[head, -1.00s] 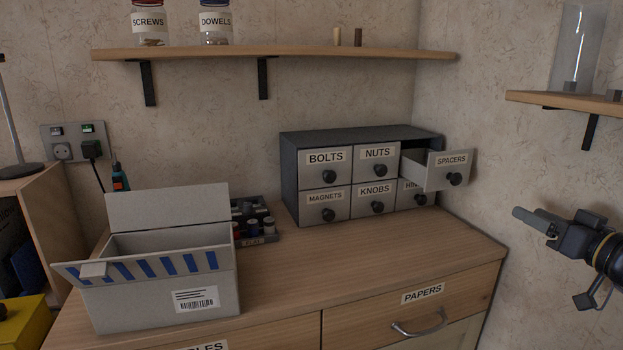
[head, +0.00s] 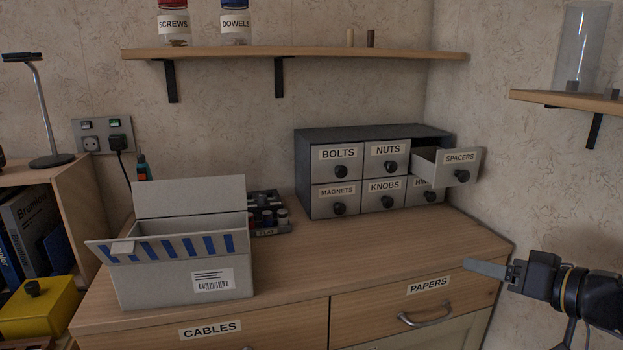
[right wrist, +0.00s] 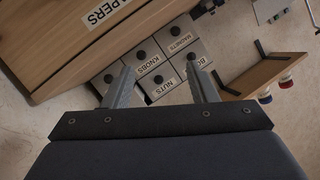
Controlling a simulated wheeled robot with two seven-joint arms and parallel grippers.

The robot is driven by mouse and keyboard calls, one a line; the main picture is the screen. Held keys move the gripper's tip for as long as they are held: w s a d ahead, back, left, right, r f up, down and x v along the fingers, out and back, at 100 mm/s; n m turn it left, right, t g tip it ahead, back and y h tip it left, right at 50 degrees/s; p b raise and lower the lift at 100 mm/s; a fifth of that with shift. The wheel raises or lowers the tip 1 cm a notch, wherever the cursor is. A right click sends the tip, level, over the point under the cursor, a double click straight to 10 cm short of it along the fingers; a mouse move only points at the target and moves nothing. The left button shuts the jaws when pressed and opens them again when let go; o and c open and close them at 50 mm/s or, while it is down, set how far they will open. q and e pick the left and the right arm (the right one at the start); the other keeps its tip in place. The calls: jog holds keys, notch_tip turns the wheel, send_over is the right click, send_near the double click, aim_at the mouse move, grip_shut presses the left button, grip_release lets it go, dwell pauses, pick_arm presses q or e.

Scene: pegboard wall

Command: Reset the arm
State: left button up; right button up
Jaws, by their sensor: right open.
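My right gripper (head: 486,268) is at the lower right of the head view, in front of the dresser's right end and apart from everything. It also shows in the right wrist view (right wrist: 163,88), where its two fingers stand apart with nothing between them. My left gripper is not in view. The small-parts cabinet (head: 300,172) stands at the back right of the dresser top (head: 345,262). Its SPACERS drawer (head: 459,168) is pulled out; the BOLTS, NUTS, MAGNETS and KNOBS drawers are shut. The HINGES-like label is partly hidden behind the open drawer.
An open grey box (head: 180,285) with blue stripes stands at the dresser's left. A dark tray (head: 268,228) of small items sits behind it. A wall shelf (head: 300,54) holds jars; another shelf (head: 565,100) is at right. The dresser top's front right is clear.

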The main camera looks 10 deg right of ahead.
jog(key=s+a+f+g+y, duration=0.1)
jog(key=s+a+f+g, duration=0.1)
jog(key=s+a+f, duration=0.3)
jog(key=s+a+f+g, duration=0.2)
jog(key=a+f+g, duration=0.1)
jog(key=a, duration=0.4)
jog(key=s+a+f+g+h, duration=0.3)
jog(key=s+a+f, duration=0.3)
jog(key=s+f, duration=0.45)
notch_tip(320, 180, up, 24)
jog(key=w+p, duration=0.1)
jog(key=p, duration=2.2)
jog(key=shift+w+d+f, duration=0.15)
jog(key=shift+d, duration=0.15)
